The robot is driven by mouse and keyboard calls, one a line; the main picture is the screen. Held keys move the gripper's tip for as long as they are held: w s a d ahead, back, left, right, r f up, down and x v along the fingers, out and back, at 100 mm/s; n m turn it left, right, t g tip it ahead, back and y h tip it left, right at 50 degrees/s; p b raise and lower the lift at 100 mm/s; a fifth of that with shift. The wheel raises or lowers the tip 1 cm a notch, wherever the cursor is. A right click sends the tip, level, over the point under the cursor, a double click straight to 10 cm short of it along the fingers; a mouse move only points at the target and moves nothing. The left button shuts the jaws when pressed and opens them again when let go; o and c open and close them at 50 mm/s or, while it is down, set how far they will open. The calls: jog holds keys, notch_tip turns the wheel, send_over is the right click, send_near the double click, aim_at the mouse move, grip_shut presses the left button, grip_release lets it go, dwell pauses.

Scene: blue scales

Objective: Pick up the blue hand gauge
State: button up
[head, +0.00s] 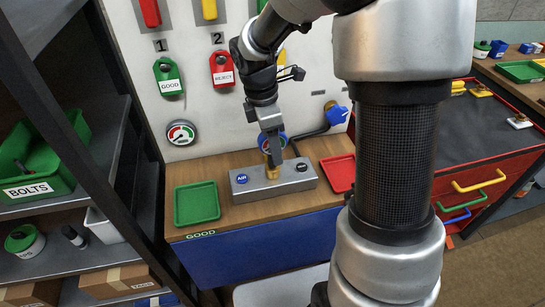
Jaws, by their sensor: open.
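I cannot tell for sure which blue item is the hand gauge. A round dial with a blue rim (280,140) shows on the white panel, partly hidden behind my gripper. A blue handled piece (336,114) sits at the panel's right edge, where a dark hose runs to it. My gripper (271,158) points down over a grey block, close to a gold upright piece (272,172) on it. The fingers are open; the arm partly hides them, and I cannot tell whether they touch the gold piece.
The grey block (255,190) has a blue AIR disc and a black disc. A green tray (197,203) is left, a red tray (339,172) right, both empty. A dark shelf (50,207) stands left.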

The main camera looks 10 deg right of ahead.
jog(key=shift+w+d+f, duration=0.1)
jog(key=shift+d+f, duration=0.1)
jog(key=shift+f, duration=1.3)
grip_shut()
jog(key=shift+r, duration=0.1)
